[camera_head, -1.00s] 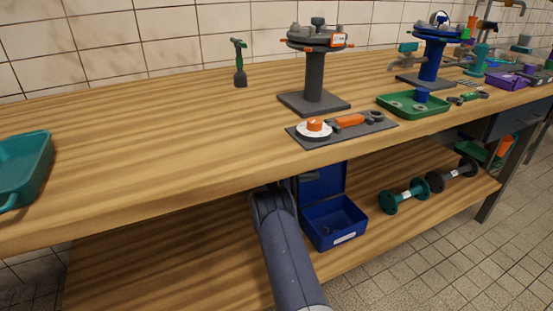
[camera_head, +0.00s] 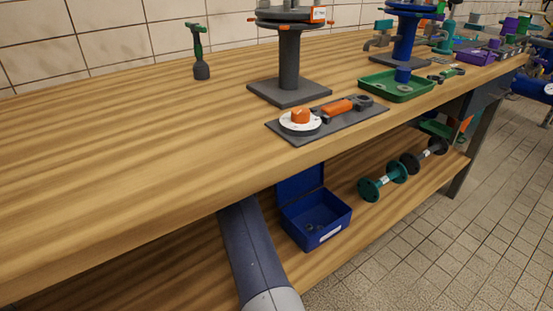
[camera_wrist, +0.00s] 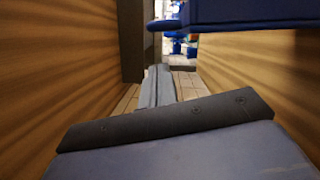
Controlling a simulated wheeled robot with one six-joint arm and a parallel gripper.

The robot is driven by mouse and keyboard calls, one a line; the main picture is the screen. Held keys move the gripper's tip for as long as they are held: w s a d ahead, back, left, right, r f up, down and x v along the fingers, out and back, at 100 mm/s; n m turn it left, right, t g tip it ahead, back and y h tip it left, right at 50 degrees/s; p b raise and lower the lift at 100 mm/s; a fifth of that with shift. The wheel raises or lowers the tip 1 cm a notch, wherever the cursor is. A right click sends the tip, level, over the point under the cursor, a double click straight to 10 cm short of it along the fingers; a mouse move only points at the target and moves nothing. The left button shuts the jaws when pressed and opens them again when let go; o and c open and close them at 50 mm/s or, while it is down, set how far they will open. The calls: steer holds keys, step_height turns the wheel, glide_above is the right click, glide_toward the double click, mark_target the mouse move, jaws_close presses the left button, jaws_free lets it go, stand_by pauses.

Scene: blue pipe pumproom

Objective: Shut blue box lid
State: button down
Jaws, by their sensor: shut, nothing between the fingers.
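The blue box (camera_head: 322,228) stands on the lower shelf of the bench, and some small dark parts lie in it. Its blue lid (camera_head: 301,181) is open and upright at the back, its top edge partly hidden by the tabletop. My arm reaches under the tabletop just left of the box, so my gripper is hidden in the head view. In the wrist view my gripper (camera_wrist: 157,84) is shut and empty. A blue surface (camera_wrist: 245,10), seemingly part of the box or lid, fills the top right there. I cannot tell whether they touch.
The tabletop (camera_head: 120,160) overhangs the shelf, with wood close on both sides in the wrist view. Right of the box on the shelf lie a teal spool (camera_head: 382,181) and a dark spool (camera_head: 424,156). A grey mat (camera_head: 330,119) with parts lies above.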

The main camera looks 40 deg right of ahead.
steer(key=shift+s+d+r+b, duration=0.2)
steer(key=shift+s, duration=0.55)
steer(key=shift+s+d+r+b, duration=0.15)
steer(key=shift+s+d+r, duration=0.05)
steer(key=shift+s, duration=0.5)
